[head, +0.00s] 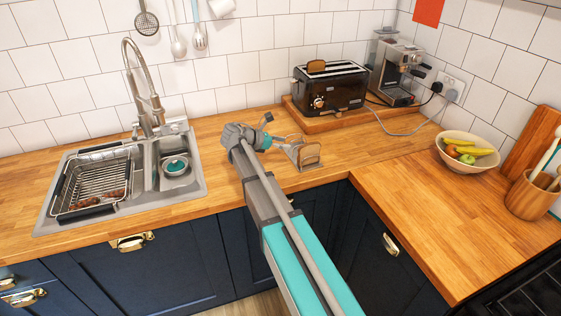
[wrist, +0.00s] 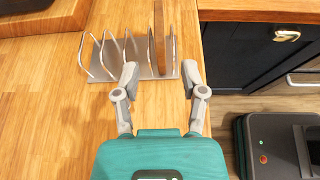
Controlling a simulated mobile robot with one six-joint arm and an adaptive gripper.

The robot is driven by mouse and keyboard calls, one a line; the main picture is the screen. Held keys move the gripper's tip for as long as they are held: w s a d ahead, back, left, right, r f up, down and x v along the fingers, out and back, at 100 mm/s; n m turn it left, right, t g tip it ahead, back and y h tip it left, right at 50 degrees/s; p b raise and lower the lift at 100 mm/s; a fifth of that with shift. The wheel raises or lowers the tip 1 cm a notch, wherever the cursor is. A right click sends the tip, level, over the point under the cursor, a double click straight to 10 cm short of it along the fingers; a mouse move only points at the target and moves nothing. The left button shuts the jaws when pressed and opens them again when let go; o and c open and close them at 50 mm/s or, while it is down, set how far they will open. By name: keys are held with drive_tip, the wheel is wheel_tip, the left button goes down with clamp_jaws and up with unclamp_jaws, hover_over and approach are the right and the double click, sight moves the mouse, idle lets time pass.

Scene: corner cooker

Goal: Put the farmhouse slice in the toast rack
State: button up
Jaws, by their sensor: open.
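The toast rack (wrist: 101,73) stands on the wooden counter near its front edge; it also shows in the head view (head: 293,152). A browned slice (wrist: 164,38) stands upright in the rack's right-hand end in the wrist view, and it shows in the head view (head: 310,153). Another slice (head: 316,66) sticks up from the black toaster (head: 331,90). I cannot tell which slice is the farmhouse one. My gripper (wrist: 160,78) is open and empty at the near side of the rack, its fingers apart in line with the racked slice. It also shows in the head view (head: 288,142).
The toaster and a coffee machine (head: 397,72) stand on a wooden board (head: 352,117) at the back. A sink (head: 196,190) with a dish rack (head: 93,182) is left. A fruit bowl (head: 469,159) and utensil pot (head: 530,197) are right. The right-hand counter has free room.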

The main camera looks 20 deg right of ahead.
drive_tip(key=s+f+m+y, duration=0.1)
drive_tip(key=s, duration=0.1)
drive_tip(key=s+f+m+y, duration=0.1)
drive_tip(key=s+f+m, duration=0.1)
drive_tip(key=s+f+m+y, duration=0.1)
drive_tip(key=s, duration=0.2)
drive_tip(key=shift+a+f+m, duration=0.25)
drive_tip(key=shift+a+m, duration=0.05)
drive_tip(key=shift+a, duration=0.1)
drive_tip(key=s+a+f+m+y, duration=0.3)
drive_tip(key=s+a+m+y, duration=0.2)
drive_tip(key=s+m, duration=0.2)
drive_tip(key=s+a+f+m+g+y, duration=0.1)
drive_tip(key=s+a+f+m+y, duration=0.3)
drive_tip(key=s+m, duration=0.3)
drive_tip(key=s+a+y, duration=0.1)
drive_tip(key=s, duration=0.3)
drive_tip(key=shift+a, duration=0.35)
